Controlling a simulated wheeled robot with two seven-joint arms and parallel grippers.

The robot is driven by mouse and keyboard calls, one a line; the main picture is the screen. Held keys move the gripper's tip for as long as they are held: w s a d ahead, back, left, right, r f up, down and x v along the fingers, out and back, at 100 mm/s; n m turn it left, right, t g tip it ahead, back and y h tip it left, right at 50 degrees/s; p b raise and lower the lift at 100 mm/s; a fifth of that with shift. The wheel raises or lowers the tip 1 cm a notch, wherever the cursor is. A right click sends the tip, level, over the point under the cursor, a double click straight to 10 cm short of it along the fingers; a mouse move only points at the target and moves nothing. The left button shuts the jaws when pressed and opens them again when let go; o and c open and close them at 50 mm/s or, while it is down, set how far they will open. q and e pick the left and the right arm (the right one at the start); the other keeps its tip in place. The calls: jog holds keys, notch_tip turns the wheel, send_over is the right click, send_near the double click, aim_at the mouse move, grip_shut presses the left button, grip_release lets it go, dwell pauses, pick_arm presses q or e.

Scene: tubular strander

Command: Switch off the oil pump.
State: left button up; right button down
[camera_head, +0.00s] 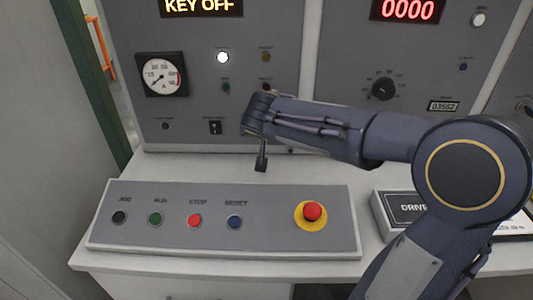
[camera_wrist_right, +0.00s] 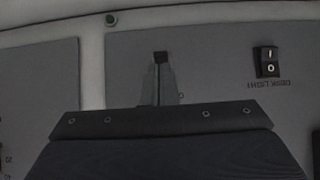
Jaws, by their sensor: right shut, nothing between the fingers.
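No control with a readable oil pump label shows in either view. The grey upright panel (camera_head: 190,105) carries small lamps and buttons with labels too small to read. My right gripper (camera_head: 261,163) is shut and empty, pointing down in front of the panel's lower edge, above the desk console. Its closed fingertips show in the right wrist view (camera_wrist_right: 160,58) against a grey panel. My right wrist hides part of the upright panel. My left gripper is not in view.
A black rocker switch (camera_head: 215,127) sits left of my right gripper; the wrist view shows it (camera_wrist_right: 267,62) with an inverted DESK LIGHT label. The desk console (camera_head: 270,240) has JOG, RUN, STOP and RESET buttons and a red emergency button (camera_head: 313,211). A gauge (camera_head: 162,75) is at left.

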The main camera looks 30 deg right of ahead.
pick_arm(q)
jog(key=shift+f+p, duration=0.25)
jog(key=shift+p, duration=0.65)
pick_arm(e)
jog(key=shift+r, duration=0.1)
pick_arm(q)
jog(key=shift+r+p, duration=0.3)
pick_arm(e)
jog(key=shift+r, duration=0.7)
